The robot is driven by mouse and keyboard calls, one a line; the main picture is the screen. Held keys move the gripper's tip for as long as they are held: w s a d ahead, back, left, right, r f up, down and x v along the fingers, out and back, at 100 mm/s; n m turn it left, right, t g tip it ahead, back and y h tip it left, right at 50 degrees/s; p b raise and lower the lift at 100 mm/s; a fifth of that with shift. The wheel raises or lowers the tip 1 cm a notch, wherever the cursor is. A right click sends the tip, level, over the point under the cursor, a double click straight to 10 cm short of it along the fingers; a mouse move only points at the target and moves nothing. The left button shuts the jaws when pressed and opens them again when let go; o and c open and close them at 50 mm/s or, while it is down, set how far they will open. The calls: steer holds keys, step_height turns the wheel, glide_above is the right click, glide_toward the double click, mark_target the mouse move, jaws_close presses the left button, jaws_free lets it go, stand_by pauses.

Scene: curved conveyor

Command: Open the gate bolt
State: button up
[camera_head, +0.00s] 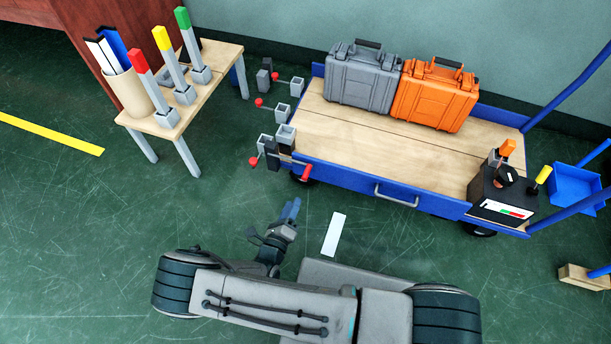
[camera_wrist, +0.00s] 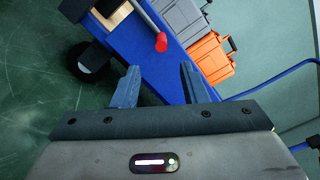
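A grey bolt bar with a red end (camera_head: 306,172) sticks out at the left front corner of the blue cart, beside grey square brackets (camera_head: 285,138). In the wrist view the red end (camera_wrist: 161,42) shows just beyond my fingers, near the middle, with its grey bar running up to the left. My gripper (camera_head: 291,208) is below that corner in the head view, apart from the bolt. In the wrist view my gripper (camera_wrist: 160,67) is open, with nothing between its two blue fingers. Which red-ended handle is the gate bolt is not certain.
The blue cart (camera_head: 350,182) carries a grey case (camera_head: 362,75), an orange case (camera_head: 435,95) and a black control box (camera_head: 500,198). Other red-ended handles (camera_head: 260,102) stand left of it. A wooden table (camera_head: 205,95) holds coloured posts.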

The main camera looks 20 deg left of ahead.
mark_target(306, 172)
steer(key=w+b, duration=0.1)
steer(key=w, duration=0.2)
steer(key=w+b, duration=0.1)
steer(key=w, duration=0.3)
steer(key=w+d+b, duration=0.1)
steer(key=w, duration=0.3)
steer(key=shift+w+f, duration=0.1)
steer(key=shift+w, duration=0.05)
steer(key=shift+w+d, duration=0.1)
steer(key=shift+w, duration=0.7)
steer(key=shift+c, duration=0.3)
